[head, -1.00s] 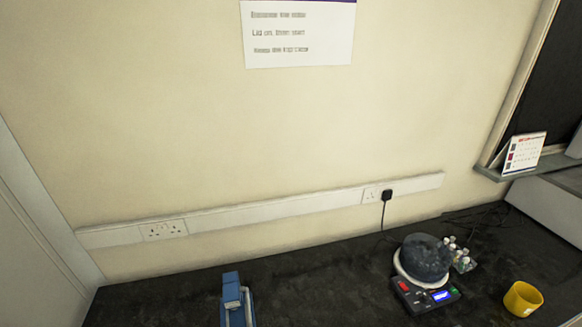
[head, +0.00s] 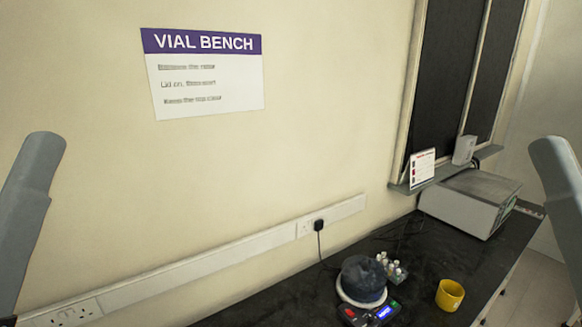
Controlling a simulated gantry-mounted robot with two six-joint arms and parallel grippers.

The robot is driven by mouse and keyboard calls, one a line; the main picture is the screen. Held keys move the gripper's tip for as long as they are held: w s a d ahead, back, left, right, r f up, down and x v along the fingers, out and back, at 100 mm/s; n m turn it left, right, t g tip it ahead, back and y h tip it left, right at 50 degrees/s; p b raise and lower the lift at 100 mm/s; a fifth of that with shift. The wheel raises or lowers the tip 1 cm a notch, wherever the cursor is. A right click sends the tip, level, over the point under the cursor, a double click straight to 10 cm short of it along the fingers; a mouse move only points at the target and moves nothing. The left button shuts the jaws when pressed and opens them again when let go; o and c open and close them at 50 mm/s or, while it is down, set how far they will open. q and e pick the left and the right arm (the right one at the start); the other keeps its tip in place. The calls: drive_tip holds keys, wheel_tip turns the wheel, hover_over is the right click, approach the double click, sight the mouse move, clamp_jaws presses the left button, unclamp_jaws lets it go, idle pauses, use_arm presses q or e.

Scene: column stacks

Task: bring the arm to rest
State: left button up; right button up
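My two arms show in the head view as grey links, one at the left edge and one at the right edge, both apart from the things on the bench. Neither gripper is in the picture, so what they hold is hidden. The black bench (head: 420,255) runs along the wall at the lower right.
A centrifuge-like device (head: 363,278) with a dark round top and a lit display stands on the bench. Several small vials (head: 393,268) stand behind it. A yellow cup (head: 450,295) is to the right. A grey box (head: 468,203) sits at the far end, by the window.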

wheel_tip(320, 180, up, 27)
drive_tip(key=p, duration=2.6)
wheel_tip(320, 180, down, 43)
drive_tip(key=b, duration=4.2)
drive_tip(key=shift+r, duration=0.2)
